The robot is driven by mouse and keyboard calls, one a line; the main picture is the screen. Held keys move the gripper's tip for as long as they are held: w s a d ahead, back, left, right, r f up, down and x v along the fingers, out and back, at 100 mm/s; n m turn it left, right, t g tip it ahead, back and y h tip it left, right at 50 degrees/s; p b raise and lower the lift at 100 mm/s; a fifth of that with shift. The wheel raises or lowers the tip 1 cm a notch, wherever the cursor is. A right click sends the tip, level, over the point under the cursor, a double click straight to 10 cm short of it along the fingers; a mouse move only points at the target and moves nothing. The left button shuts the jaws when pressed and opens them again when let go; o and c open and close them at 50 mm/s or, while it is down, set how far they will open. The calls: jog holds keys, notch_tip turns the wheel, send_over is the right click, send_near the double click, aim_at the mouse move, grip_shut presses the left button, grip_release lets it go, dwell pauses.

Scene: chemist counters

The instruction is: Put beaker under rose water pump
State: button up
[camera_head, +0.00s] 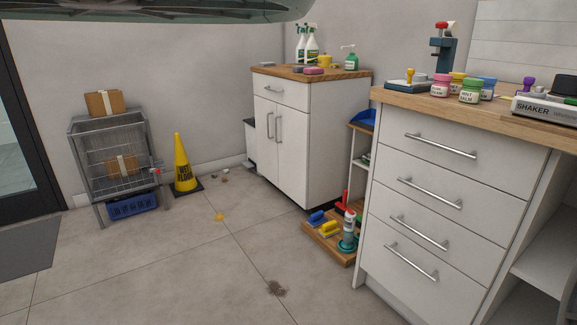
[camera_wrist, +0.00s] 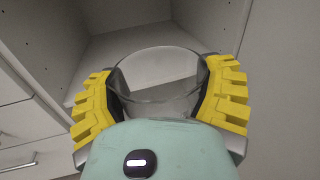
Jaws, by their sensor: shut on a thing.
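In the wrist view, my gripper (camera_wrist: 160,103) has its two yellow ribbed fingers closed around a clear glass beaker (camera_wrist: 158,70). The beaker's round rim faces the camera, and its lower part is hidden behind the gripper's body. Behind it is an open white shelf compartment (camera_wrist: 130,38). My gripper and the beaker do not show in the head view. A green pump bottle (camera_head: 351,61) stands on the far white cabinet in the head view. Its label is too small to read, so I cannot tell whether it is the rose water pump.
The right counter (camera_head: 400,97) holds several labelled jars, a blue press (camera_head: 441,50) and a shaker (camera_head: 545,108). On the floor are a wooden tray (camera_head: 323,243) of cleaning things, a yellow wet-floor cone (camera_head: 183,165) and a wire basket stand (camera_head: 115,165). The middle floor is mostly clear.

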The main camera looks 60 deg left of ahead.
jog(key=a+r+n+y+p, duration=0.2)
jog(key=a+r+y+p, duration=0.15)
jog(key=r+p, duration=1.85)
jog(key=a+r+n+y+p, duration=0.15)
jog(key=a+r+p, duration=0.35)
jog(key=r+p, duration=1.75)
jog(key=s+r+p, duration=0.2)
jog(key=r+p, duration=1.6)
jog(key=r, duration=0.3)
jog(key=s+r+p, duration=0.2)
jog(key=r+p, duration=1.6)
jog(key=r, duration=0.2)
jog(key=shift+t, duration=0.3)
jog(key=shift+s+d+f, duration=0.2)
jog(key=shift+s+f, duration=1.65)
jog(key=shift+f, duration=0.25)
jog(key=shift+d, duration=0.1)
